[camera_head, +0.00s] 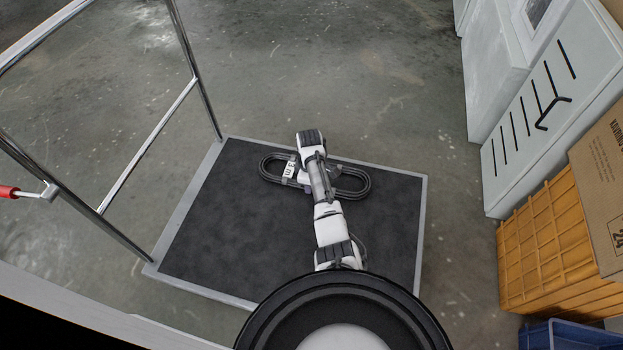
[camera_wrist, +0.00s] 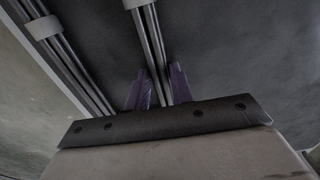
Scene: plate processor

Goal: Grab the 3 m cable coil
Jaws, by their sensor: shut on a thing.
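The black cable coil (camera_head: 352,196) lies as a long flat loop on the dark deck of a trolley (camera_head: 215,215), with a white "3 m" label on its left part. My arm reaches over its middle and hides part of it. In the wrist view, two runs of the coil (camera_wrist: 75,70) show, each with a grey tie. My gripper (camera_wrist: 158,90) has its two dark fingers on either side of the right-hand run, shut on it. Whether the coil is lifted off the deck cannot be told.
The trolley has a chrome handle frame (camera_head: 150,143) at the left. A red-handled item (camera_head: 10,191) is at the left edge. Yellow crates (camera_head: 545,245), a cardboard box (camera_head: 603,190), a blue crate (camera_head: 570,335) and a white cabinet (camera_head: 548,105) line the right. The floor beyond the trolley is clear.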

